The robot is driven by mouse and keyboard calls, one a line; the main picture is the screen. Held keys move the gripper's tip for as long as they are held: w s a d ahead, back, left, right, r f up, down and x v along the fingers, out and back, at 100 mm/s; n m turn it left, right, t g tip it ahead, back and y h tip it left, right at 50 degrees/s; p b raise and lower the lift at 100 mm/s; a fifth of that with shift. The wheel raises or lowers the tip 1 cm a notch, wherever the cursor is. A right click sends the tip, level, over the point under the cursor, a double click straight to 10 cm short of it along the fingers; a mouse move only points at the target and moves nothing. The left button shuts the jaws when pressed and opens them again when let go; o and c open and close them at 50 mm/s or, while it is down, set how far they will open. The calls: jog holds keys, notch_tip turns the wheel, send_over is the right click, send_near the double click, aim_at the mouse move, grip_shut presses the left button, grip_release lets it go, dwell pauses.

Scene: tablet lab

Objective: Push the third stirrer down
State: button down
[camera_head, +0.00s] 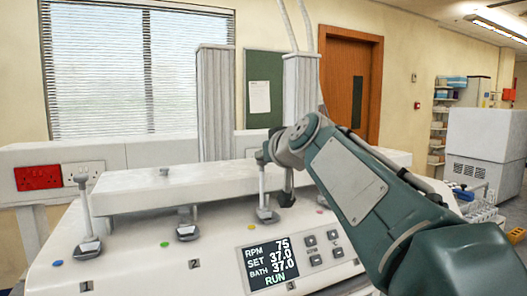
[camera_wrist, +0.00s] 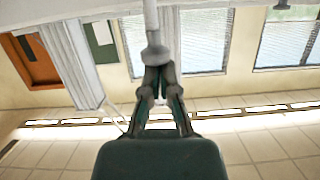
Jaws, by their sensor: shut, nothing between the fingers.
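The third stirrer (camera_head: 265,212) stands on the sloped white bench unit, its thin upright rod rising to just beside the end of my arm. My gripper (camera_wrist: 157,73) is shut and empty in the wrist view. A pale rod with a rounded knob (camera_wrist: 155,56) stands at its fingertips there and appears to be the third stirrer's. I cannot tell whether the tips touch the knob. The first stirrer (camera_head: 87,243) and the second stirrer (camera_head: 187,230) stand to the left in the head view. My arm hides the area to the right of the third.
A display (camera_head: 272,264) reading RUN is on the unit's front. Red and white sockets (camera_head: 38,177) are on the left. Boxy equipment (camera_head: 485,150) stands at right.

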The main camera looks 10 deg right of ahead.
jog(key=f, duration=0.9)
jog(key=shift+d, duration=0.2)
jog(key=v, duration=1.1)
jog(key=s+a+f+m+g+h, duration=0.1)
jog(key=s+f+g, duration=0.3)
jog(key=s+f, duration=0.6)
jog(key=s+a+f+g+h, duration=0.1)
jog(key=s+f+g, duration=0.3)
jog(key=s+f, duration=0.6)
notch_tip(320, 180, down, 6)
jog(key=shift+s+f+m+g+h, duration=0.2)
jog(key=shift+f+m+g+h, duration=0.1)
jog(key=shift+m+h, duration=0.15)
jog(key=shift+a+r, duration=0.1)
jog(key=shift+a, duration=0.05)
